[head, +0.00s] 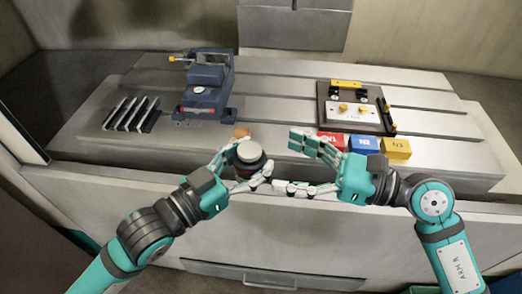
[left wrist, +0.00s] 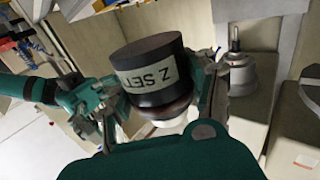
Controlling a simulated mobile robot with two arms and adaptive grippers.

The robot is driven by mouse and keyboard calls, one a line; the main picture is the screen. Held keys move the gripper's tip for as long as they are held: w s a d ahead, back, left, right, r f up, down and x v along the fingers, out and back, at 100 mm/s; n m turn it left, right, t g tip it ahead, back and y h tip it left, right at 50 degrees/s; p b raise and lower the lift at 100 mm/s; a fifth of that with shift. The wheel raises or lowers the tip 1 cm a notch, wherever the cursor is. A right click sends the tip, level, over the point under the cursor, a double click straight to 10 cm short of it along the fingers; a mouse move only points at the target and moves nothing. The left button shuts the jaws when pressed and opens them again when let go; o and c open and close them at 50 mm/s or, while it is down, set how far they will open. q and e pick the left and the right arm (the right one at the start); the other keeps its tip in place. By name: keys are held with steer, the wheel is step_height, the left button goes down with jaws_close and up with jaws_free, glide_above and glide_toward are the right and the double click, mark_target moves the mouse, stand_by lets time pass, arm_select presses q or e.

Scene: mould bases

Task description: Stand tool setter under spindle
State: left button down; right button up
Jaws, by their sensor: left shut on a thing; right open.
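The tool setter (left wrist: 150,72), a dark cylinder with a pale label reading "Z SET", is between the fingers of my left gripper (left wrist: 165,95). In the head view the tool setter (head: 249,153) shows its round grey top, held in my left gripper (head: 248,166) in front of the table's front edge. My right gripper (head: 300,165) is open and empty just to its right. A grey round part with a thin tool, apparently the spindle (left wrist: 247,75), shows at the right in the left wrist view. The spindle's nose is not visible in the head view.
The slotted machine table (head: 285,95) carries a blue vise (head: 206,85), dark parallel bars (head: 130,113), and a fixture plate (head: 357,118). Red, blue (head: 363,144) and yellow (head: 396,148) blocks stand by the front edge. An orange-brown piece (head: 242,131) is behind the setter. The middle of the table is clear.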

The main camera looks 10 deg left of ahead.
mark_target(260, 153)
arm_select(q)
steer(key=shift+r, duration=0.1)
arm_select(e)
steer(key=x, duration=0.6)
steer(key=shift+a, duration=0.1)
arm_select(q)
steer(key=shift+w, duration=0.1)
arm_select(e)
steer(key=shift+s, duration=0.1)
jaws_close()
arm_select(q)
steer(key=c, duration=0.8)
jaws_free()
arm_select(e)
steer(key=shift+r, duration=0.1)
arm_select(q)
steer(key=o, duration=0.5)
